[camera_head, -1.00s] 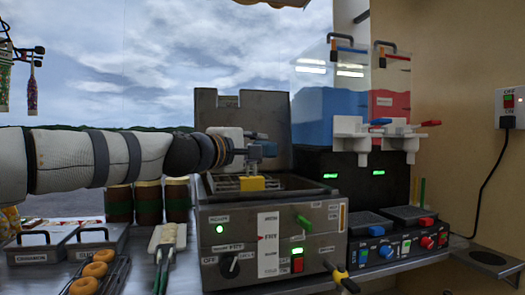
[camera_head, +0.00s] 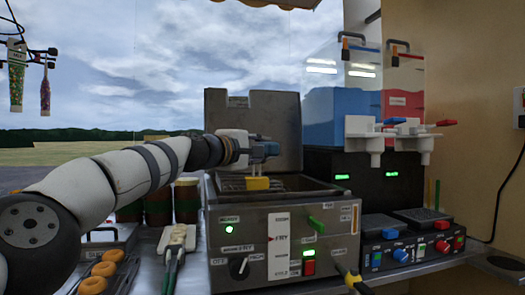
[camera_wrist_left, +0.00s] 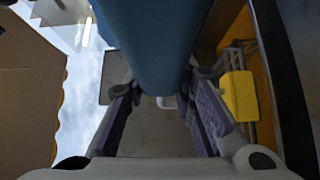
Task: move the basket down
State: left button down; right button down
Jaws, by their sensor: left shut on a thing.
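The fryer (camera_head: 280,232) stands in the middle of the head view, with an upright grey back panel. A dark wire basket (camera_head: 232,184) sits at its open top, with a yellow tab (camera_head: 257,183) at the front. My left gripper (camera_head: 264,150) is just above the basket, closed around a blue handle. In the left wrist view the blue handle (camera_wrist_left: 155,45) lies between the purple finger pads, and the yellow tab (camera_wrist_left: 240,96) is beside the right finger. How deep the basket sits is hard to tell. My right gripper is not in view.
Tongs (camera_head: 174,254) and a rack of donuts (camera_head: 95,275) are left of the fryer. Dark canisters (camera_head: 186,202) stand behind my left arm. Blue (camera_head: 338,118) and red (camera_head: 403,105) drink tanks and a hotplate unit (camera_head: 412,240) are on the right.

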pick_arm(q)
jog(key=shift+r, duration=0.1)
